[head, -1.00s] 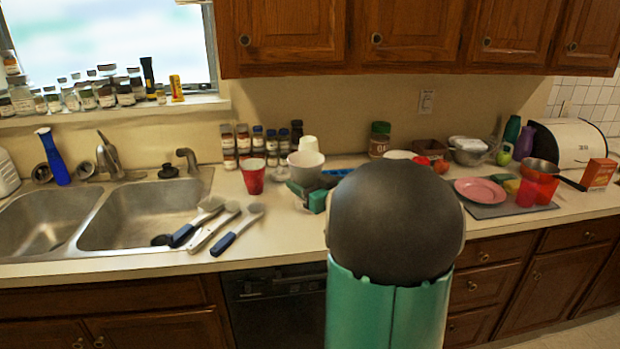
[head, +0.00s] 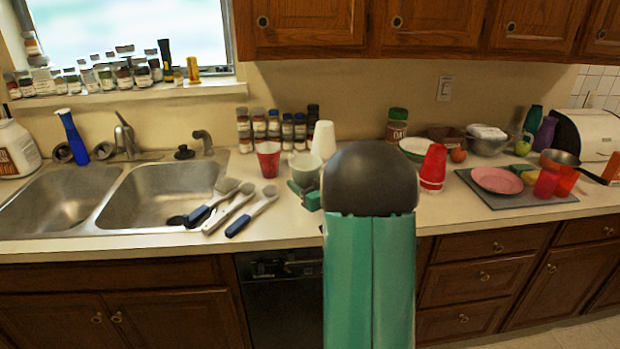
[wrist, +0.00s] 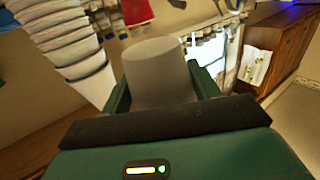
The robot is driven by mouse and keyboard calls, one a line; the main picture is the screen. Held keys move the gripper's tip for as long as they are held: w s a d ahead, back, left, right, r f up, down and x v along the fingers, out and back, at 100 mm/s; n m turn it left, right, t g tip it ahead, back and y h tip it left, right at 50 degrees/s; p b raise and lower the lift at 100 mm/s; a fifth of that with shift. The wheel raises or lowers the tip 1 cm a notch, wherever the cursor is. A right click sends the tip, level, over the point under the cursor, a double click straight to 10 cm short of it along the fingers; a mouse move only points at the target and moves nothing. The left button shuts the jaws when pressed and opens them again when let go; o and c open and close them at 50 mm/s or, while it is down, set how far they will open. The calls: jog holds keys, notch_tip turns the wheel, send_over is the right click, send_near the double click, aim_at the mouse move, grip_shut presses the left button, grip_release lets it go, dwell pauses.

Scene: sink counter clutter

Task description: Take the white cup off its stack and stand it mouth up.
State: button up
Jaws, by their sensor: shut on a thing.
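My gripper (wrist: 160,82) is shut on a plain pale cup (wrist: 158,65), with one green finger on each side of it. In the head view this cup (head: 305,168) is held at the left of my arm, with its wider end seeming to face up. The green jaw (head: 306,196) shows below it. A white cup stack (head: 323,139) stands just behind, narrow end up. In the wrist view the stacked white cups (wrist: 68,48) fill the upper left, apart from the held cup. My arm hides part of the counter and the stack's lower part.
A red cup (head: 268,158) stands left of the held cup. Spice jars (head: 272,128) line the wall behind. Brushes (head: 240,203) lie by the sink (head: 160,193). A red cup stack (head: 433,167) stands right of my arm, near a pink plate (head: 497,180). Some counter front is clear.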

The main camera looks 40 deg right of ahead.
jog(key=f, duration=0.2)
jog(key=w+f, duration=0.1)
jog(key=f, duration=0.5)
jog(key=shift+w, duration=0.2)
jog(key=shift+f, duration=0.75)
jog(key=shift+f, duration=0.5)
jog(key=o, duration=1)
jog(key=s, duration=0.9)
jog(key=s+a, duration=0.1)
jog(key=s, duration=0.4)
